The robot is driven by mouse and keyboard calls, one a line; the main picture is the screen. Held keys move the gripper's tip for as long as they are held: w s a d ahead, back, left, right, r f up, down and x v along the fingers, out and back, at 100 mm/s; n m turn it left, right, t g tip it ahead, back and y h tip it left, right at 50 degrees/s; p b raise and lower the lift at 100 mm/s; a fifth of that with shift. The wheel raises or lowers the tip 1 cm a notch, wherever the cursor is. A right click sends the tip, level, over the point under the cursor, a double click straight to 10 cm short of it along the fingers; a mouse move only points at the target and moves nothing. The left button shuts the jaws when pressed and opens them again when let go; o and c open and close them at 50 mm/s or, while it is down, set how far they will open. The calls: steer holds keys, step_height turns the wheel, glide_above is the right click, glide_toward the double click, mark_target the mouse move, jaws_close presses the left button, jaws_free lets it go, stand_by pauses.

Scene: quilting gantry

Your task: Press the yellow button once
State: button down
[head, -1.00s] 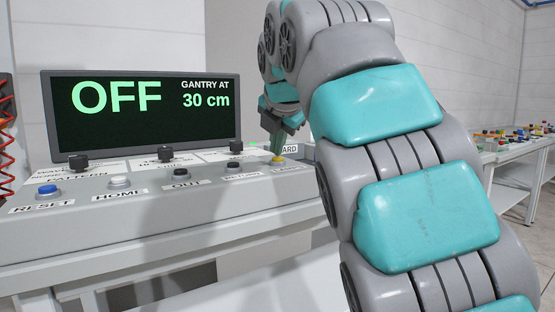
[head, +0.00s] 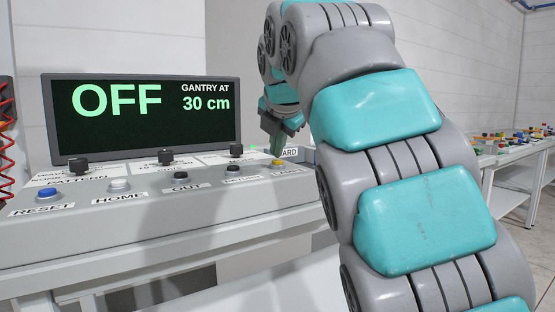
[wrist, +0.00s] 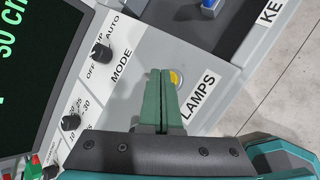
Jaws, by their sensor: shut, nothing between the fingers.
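The yellow button (head: 277,163) sits near the right end of the grey console's front row in the head view. In the wrist view the yellow button (wrist: 176,78) lies beside the LAMPS label, partly hidden by the fingers. My gripper (head: 276,149) is over the button with its fingers pointing down. In the wrist view my gripper (wrist: 162,73) has its two green fingers together, with nothing between them. The tips are very close to the button; I cannot tell whether they touch it.
The console (head: 150,213) also has a blue RESET button (head: 47,193), a white HOME button (head: 119,186) and dark buttons. Black knobs, including the MODE knob (wrist: 101,53), stand behind them. The display (head: 145,118) reads OFF, gantry at 30 cm.

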mark_target(277, 169)
steer(key=shift+r, duration=0.5)
step_height(277, 169, up, 5)
steer(key=p, duration=0.4)
stand_by(0.7)
